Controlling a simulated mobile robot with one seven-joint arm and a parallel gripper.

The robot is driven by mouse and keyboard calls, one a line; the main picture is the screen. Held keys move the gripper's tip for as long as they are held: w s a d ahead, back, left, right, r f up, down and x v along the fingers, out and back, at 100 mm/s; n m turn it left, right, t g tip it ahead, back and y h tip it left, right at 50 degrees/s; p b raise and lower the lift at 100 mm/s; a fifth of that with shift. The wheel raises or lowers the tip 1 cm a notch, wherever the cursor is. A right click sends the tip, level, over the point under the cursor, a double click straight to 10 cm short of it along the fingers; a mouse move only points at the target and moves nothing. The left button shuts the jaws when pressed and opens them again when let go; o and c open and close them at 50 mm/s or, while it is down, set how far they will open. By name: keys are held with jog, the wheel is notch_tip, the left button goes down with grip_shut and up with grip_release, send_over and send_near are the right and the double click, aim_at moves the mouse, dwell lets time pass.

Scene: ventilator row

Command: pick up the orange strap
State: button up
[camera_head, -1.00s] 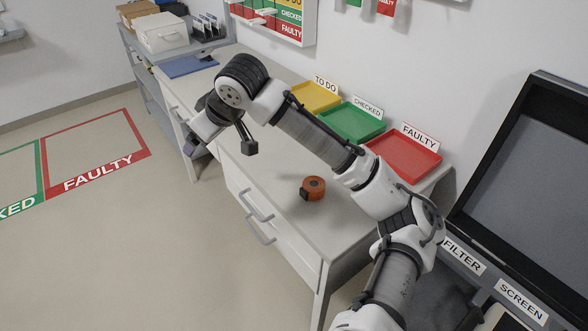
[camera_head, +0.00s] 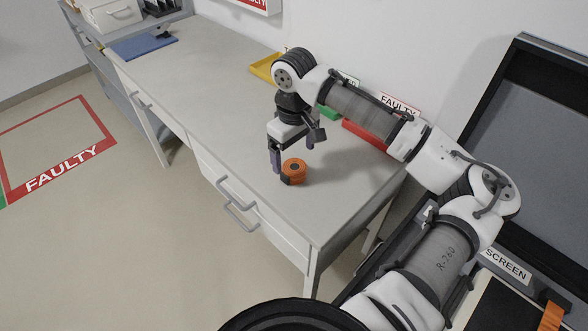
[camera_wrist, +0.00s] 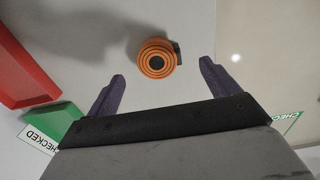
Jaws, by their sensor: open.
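The orange strap (camera_head: 294,170) is a rolled coil with a dark buckle, lying on the grey-white table top. In the wrist view the strap (camera_wrist: 157,59) shows as orange and dark rings, with its dark buckle at the right side. My gripper (camera_head: 277,160) is open and points down just behind and left of the strap in the head view. In the wrist view the two purple fingers of my gripper (camera_wrist: 162,72) stand wide apart, and the strap lies beyond their tips, between their lines. Nothing is between the fingers.
On the table's wall side are a red tray (camera_head: 366,137), a green tray (camera_head: 331,113) and a yellow tray (camera_head: 266,67), partly hidden by my arm. A blue mat (camera_head: 143,46) lies at the far end. The table's middle is clear.

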aim_at(293, 167)
jog(key=shift+w+f+p, duration=0.2)
jog(key=shift+f+p, duration=0.55)
jog(key=shift+f, duration=2)
jog(key=shift+c, duration=0.2)
jog(key=shift+a, duration=0.1)
jog(key=c, duration=1)
jog(key=shift+c, duration=0.2)
jog(key=shift+r, duration=0.1)
